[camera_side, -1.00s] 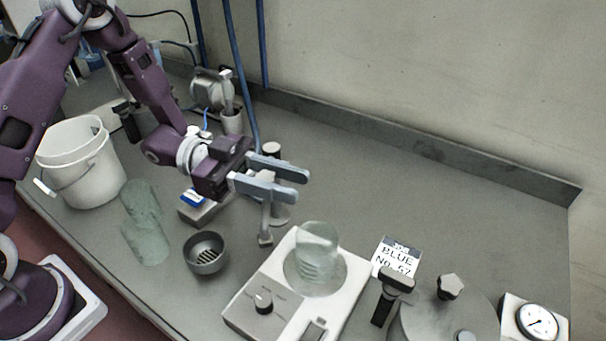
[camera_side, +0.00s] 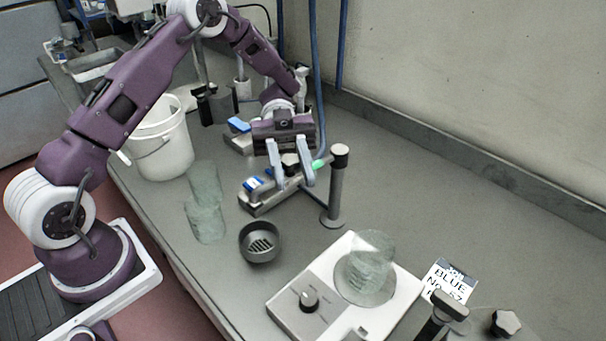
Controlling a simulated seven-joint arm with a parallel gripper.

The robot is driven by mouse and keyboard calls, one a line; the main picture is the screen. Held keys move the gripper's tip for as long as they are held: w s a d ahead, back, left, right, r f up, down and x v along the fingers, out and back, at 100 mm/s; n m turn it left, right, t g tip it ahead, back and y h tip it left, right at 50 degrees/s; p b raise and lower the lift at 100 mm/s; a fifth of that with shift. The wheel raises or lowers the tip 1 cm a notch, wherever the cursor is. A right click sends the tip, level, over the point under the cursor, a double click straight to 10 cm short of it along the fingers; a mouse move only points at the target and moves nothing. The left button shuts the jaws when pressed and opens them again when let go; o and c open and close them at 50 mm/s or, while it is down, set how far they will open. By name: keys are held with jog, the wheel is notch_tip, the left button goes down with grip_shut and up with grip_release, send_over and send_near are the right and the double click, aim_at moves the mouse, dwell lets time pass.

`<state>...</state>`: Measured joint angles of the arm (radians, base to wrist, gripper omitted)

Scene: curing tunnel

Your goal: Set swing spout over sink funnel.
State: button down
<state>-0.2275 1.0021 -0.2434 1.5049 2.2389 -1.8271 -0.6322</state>
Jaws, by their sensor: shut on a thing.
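The swing spout's dark upright post (camera_side: 337,190) with a round cap stands right of centre. My gripper points toward the camera and is shut on the spout's arm. The fingers partly hide the spout's outer end, so its outlet is hard to make out. The sink funnel (camera_side: 247,250), a dark round cup with a slotted bottom, sits on the bench in front of and a little left of my gripper. The spout's end appears behind the funnel, not above it.
A white hotplate (camera_side: 290,318) with a glass beaker (camera_side: 370,258) stands front right.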

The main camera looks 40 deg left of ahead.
jog(key=shift+a+m+g+y, duration=0.3)
jog(key=shift+g, duration=0.1)
jog(key=shift+r, duration=0.1)
jog(key=c, duration=1.1)
grip_release()
jog(key=v, duration=0.7)
jog(key=shift+a, duration=0.1)
